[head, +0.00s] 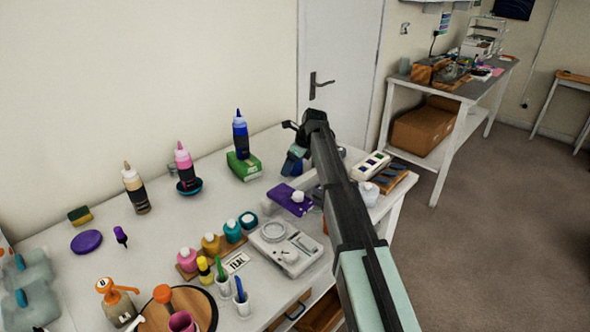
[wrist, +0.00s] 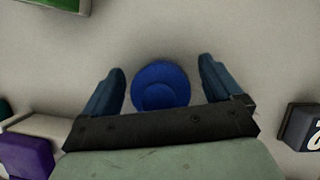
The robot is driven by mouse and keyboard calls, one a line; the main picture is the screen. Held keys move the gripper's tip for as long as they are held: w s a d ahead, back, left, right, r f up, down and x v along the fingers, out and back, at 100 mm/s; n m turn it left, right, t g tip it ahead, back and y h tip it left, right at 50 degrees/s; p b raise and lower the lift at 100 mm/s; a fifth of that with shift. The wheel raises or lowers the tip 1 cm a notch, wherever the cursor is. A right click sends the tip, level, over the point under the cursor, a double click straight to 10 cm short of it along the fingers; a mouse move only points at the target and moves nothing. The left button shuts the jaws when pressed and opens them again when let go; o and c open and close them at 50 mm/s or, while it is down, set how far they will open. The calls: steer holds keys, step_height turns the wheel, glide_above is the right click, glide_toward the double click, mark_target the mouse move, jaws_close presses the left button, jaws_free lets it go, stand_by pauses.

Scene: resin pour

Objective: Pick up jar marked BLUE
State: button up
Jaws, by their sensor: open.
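A round blue lid or top, seen from above in the wrist view (wrist: 161,86), sits between the two fingers of my gripper (wrist: 161,88). It looks like the blue jar, but no BLUE marking is readable from here. The fingers are open, one on each side, with a visible gap to the blue top. In the head view my gripper (head: 294,158) is low over the far right part of the table, beside the green box. There the fingers and the blue jar cannot be clearly told apart, and my arm hides part of that area.
A blue bottle (head: 240,135) stands on a green box (head: 244,166) to the left. A purple box (head: 288,198) lies nearer. Yellow (head: 211,244) and pink (head: 188,260) jars and a grey scale (head: 286,248) are further forward. A dark lettered block (wrist: 303,126) is at right in the wrist view.

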steer(key=c, duration=1.2)
